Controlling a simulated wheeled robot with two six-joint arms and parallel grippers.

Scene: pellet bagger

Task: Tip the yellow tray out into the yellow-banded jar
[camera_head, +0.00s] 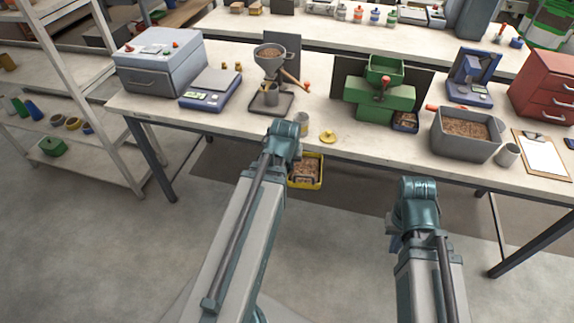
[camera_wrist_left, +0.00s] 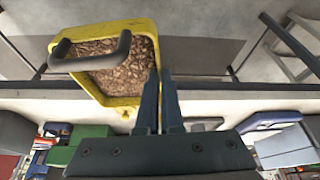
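The yellow tray (camera_head: 306,187) holds brown pellets and hangs in front of the bench edge, just right of my left wrist. In the left wrist view the tray (camera_wrist_left: 122,107) is close up, with a dark handle across its left part. My left gripper (camera_wrist_left: 162,76) is at the tray's right wall, its fingers close together and shut on it. In the head view the left fingers are hidden behind the arm. A small grey jar (camera_head: 302,125) stands near the bench's front edge, beyond the tray; its band is unclear. My right gripper (camera_head: 395,242) is low before the bench, mostly hidden.
A yellow lid-like piece (camera_head: 327,137) lies right of the jar. A funnel stand (camera_head: 270,100), blue scale (camera_head: 210,89), green press (camera_head: 385,98) and grey pellet bin (camera_head: 462,145) stand on the bench (camera_head: 350,150). A shelf rack is left.

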